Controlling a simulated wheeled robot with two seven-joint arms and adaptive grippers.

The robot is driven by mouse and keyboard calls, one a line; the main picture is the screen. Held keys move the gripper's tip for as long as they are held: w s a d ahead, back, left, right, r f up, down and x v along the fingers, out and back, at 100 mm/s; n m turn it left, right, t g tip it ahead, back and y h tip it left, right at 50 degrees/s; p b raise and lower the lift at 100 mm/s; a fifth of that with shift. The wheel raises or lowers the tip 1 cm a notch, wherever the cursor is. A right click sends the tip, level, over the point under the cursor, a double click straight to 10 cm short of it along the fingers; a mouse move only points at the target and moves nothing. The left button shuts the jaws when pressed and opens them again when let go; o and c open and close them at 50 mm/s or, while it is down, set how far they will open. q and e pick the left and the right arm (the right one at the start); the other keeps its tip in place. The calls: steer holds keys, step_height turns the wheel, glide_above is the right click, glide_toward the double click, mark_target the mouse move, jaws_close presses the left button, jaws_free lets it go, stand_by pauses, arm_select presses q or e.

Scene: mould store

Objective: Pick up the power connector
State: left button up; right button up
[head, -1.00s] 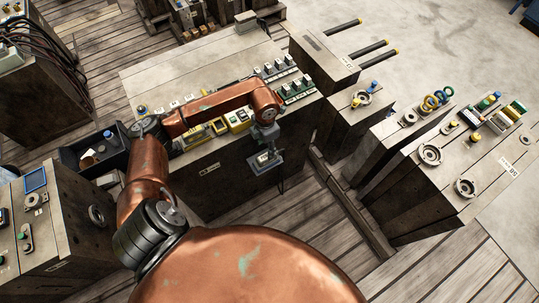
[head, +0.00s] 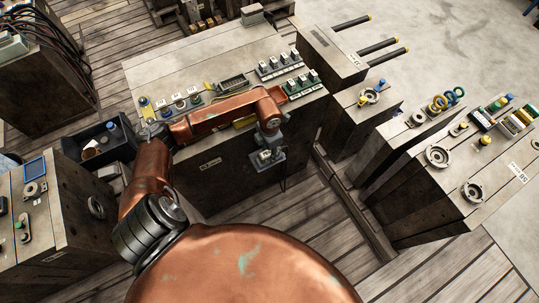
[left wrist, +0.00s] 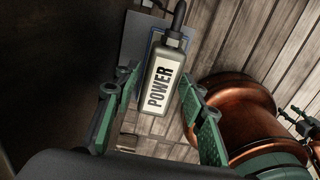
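The power connector (left wrist: 163,84) is a grey block with a white label reading POWER and a dark cable at its top end, in the left wrist view. Behind it is a grey plate with a blue-edged part. My left gripper (left wrist: 159,80) has its two green fingers apart, one on each side of the connector, with gaps visible. Whether the connector lies fully between the fingertips or beyond them, I cannot tell. In the head view my left gripper (head: 267,148) hangs at the front face of the middle cabinet (head: 215,178); the connector is not clear there. My right gripper is out of view.
The cabinet top carries a black panel (head: 233,84) and several small switch blocks. A dark bin (head: 88,150) stands to its left, with a lower cabinet (head: 60,215) nearer. More cabinets with rings and knobs stand at right. Plank floor (head: 300,215) lies open in front.

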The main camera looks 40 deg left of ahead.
arm_select(q)
jaws_close()
steer(key=shift+r, duration=0.1)
stand_by(0.4)
